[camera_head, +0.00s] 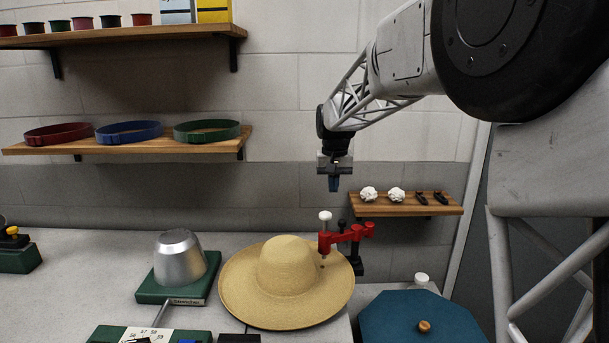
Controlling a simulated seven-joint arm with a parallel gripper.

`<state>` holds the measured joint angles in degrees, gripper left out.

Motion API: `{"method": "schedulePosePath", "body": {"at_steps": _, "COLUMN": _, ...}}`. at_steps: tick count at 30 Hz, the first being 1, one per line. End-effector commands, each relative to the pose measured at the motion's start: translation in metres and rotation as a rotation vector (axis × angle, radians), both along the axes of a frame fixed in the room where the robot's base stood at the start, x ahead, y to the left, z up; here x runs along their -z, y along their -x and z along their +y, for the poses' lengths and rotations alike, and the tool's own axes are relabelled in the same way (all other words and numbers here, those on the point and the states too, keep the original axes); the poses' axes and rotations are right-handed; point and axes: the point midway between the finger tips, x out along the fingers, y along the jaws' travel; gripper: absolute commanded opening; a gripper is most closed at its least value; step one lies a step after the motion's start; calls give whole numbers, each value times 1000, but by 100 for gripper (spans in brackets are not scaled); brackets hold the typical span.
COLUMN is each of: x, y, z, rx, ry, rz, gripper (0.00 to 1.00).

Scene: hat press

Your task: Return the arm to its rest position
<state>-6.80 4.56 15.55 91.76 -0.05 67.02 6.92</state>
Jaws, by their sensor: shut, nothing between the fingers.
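My gripper (334,184) hangs from my arm in the upper middle of the head view, its fingers pointing down and shut with nothing between them. It is in the air above and to the right of a straw hat (285,265), clear of everything. The straw hat has a wide brim and rests on the table. A red press tool (343,236) with a white knob stands at the hat's right side, reaching over the brim. Whether it touches the brim I cannot tell.
A metal dome on a green base (180,258) stands left of the hat. A blue lidded piece (424,318) is at front right. A small shelf (407,205) holds white rosettes and dark items. Two wall shelves (125,145) (120,34) are at left.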

Motion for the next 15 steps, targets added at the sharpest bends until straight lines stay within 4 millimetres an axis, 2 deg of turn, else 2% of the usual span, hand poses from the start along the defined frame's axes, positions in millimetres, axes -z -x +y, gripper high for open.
{"method": "schedulePosePath", "body": {"at_steps": 6, "x": -18, "y": 58, "z": -18, "rx": 3, "ry": -2, "rz": -27, "gripper": 0}}
{"method": "schedulePosePath", "body": {"at_steps": 15, "x": -30, "y": 142, "z": -42, "rx": 7, "ry": -2, "rz": -63, "gripper": 0}}
